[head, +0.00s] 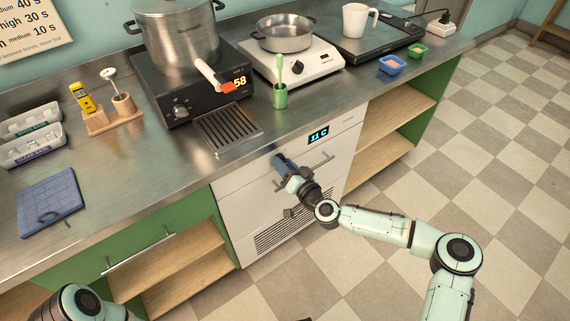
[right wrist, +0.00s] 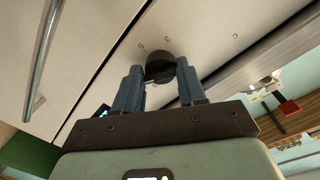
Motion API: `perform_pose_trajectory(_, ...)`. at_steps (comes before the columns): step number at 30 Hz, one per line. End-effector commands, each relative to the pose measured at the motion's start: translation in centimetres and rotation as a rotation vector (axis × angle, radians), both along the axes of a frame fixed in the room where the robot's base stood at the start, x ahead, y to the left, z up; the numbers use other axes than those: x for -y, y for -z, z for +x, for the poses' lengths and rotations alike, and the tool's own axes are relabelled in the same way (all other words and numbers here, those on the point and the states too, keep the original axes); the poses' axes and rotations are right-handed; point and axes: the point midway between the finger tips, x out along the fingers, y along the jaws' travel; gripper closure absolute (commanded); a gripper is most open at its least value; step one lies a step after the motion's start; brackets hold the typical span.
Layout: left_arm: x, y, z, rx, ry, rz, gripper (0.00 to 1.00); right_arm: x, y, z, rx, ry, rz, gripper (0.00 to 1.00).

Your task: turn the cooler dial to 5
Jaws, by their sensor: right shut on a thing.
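The cooler (head: 232,207) is a white front built in under the steel counter, with a lit display (head: 318,135) that seems to read 11 C. My right gripper (right wrist: 160,75) is shut on the dial, one blue finger on each side. In the head view my right gripper (head: 279,162) is at the cooler front and hides the dial. Only part of my left arm shows at the bottom left; its gripper is out of view.
A bar handle (head: 318,161) is on the cooler front, close to my right gripper. Above on the counter are a drip grille (head: 228,130), a green cup (head: 280,97), a black burner (head: 180,112) with a pot and a white hot plate (head: 292,66). The tiled floor in front is clear.

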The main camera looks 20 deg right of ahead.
Motion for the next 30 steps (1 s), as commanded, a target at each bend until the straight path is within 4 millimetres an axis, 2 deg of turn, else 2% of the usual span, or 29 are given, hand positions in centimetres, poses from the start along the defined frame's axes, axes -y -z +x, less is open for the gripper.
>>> perform_pose_trajectory(30, 0.45, -0.68, -0.92, -0.024, 0.01, -0.012, 1.0, -0.1, -0.08, -0.04, -0.32, -0.006, 0.873, 0.9)
